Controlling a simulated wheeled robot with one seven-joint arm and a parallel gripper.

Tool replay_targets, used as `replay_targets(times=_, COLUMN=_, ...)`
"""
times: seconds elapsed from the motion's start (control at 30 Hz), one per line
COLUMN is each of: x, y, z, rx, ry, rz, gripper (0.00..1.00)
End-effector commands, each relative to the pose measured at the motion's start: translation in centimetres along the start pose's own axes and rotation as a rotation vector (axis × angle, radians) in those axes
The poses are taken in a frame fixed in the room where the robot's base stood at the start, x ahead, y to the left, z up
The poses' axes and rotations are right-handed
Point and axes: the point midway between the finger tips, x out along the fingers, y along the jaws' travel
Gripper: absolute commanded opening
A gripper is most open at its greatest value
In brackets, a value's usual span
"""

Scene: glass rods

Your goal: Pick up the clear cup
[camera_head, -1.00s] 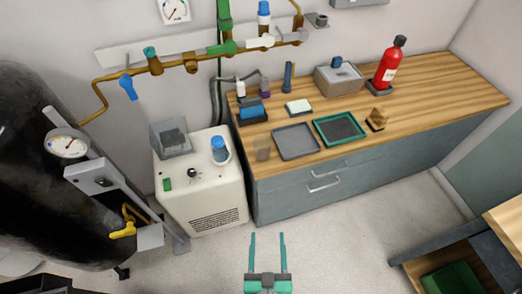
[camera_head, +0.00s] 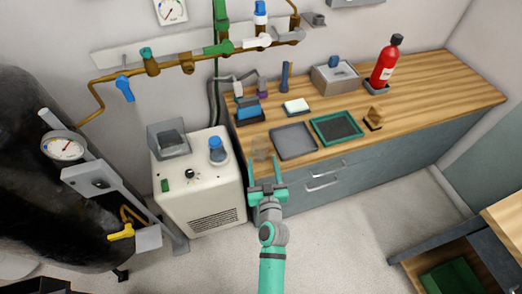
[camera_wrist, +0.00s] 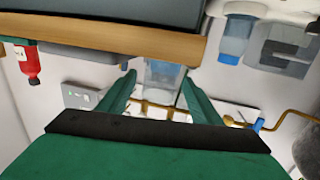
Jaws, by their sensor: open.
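The clear cup (camera_head: 259,150) is see-through and stands on the wooden counter near its left front corner. It also shows in the wrist view (camera_wrist: 160,73), where the picture is upside down. My gripper (camera_head: 262,165) is open in front of the cup, at the counter's front edge. In the wrist view my gripper (camera_wrist: 159,88) has its two green fingers apart, with the cup framed between the tips. I cannot tell whether the tips reach past the cup's near side. Nothing is held.
A grey tray (camera_head: 293,141) and a green-rimmed tray (camera_head: 337,128) lie right of the cup. A blue rack (camera_head: 249,114) stands behind it. A white machine with a blue-capped bottle (camera_head: 218,151) is to the left.

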Motion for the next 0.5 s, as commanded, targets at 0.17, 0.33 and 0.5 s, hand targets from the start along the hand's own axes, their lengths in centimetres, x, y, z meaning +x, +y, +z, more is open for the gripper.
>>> replay_targets(times=0.17, x=2.6, y=-0.3, z=-0.1, rx=0.0, ry=0.002, rz=-0.004, gripper=0.59)
replay_targets(times=0.33, x=4.6, y=-0.4, z=-0.1, rx=0.0, ry=0.002, rz=-0.005, gripper=0.59)
replay_targets(times=0.5, x=5.4, y=-0.4, z=0.0, rx=0.001, ry=0.001, rz=-0.006, gripper=0.59)
